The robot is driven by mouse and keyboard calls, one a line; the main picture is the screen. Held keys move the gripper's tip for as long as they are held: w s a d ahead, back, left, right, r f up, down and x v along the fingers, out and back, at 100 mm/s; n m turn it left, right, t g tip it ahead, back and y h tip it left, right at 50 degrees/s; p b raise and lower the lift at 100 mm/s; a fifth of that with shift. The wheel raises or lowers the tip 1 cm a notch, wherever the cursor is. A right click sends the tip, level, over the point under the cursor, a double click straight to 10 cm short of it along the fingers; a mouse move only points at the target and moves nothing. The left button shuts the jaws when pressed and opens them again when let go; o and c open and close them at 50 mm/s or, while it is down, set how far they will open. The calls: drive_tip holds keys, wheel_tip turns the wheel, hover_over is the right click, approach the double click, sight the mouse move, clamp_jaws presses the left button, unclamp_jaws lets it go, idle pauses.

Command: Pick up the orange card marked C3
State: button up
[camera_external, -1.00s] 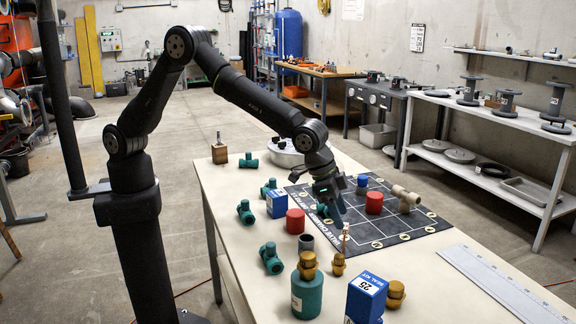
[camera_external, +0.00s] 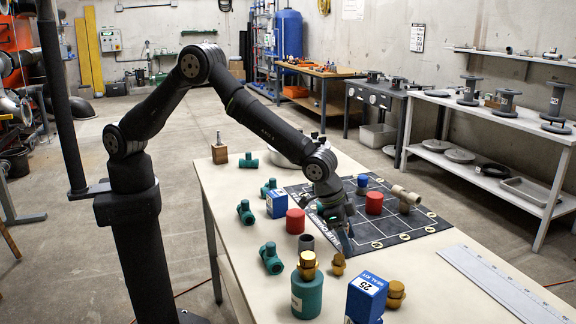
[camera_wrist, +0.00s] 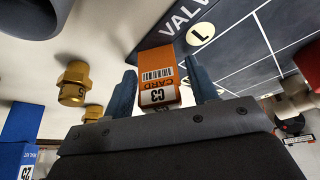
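The orange card (camera_wrist: 160,80) has a white label marked C3 and a barcode. In the wrist view it stands between the two fingers of my gripper (camera_wrist: 162,85), with narrow gaps seeming to show on both sides. My gripper is open around it. In the external view my gripper (camera_external: 344,240) points down at the near-left edge of the dark mat, and the card is hidden or too small to make out there.
A brass fitting (camera_wrist: 75,83) stands left of the fingers in the wrist view. A grey pipe piece (camera_external: 306,243), a red cylinder (camera_external: 295,221) and a teal bottle (camera_external: 307,294) stand nearby. The dark mat (camera_external: 400,233) lies right; the ruler (camera_external: 500,285) is farther right.

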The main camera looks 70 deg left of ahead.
drive_tip(key=c, duration=0.8)
drive_tip(key=shift+o, duration=0.2)
drive_tip(key=shift+r, duration=0.15)
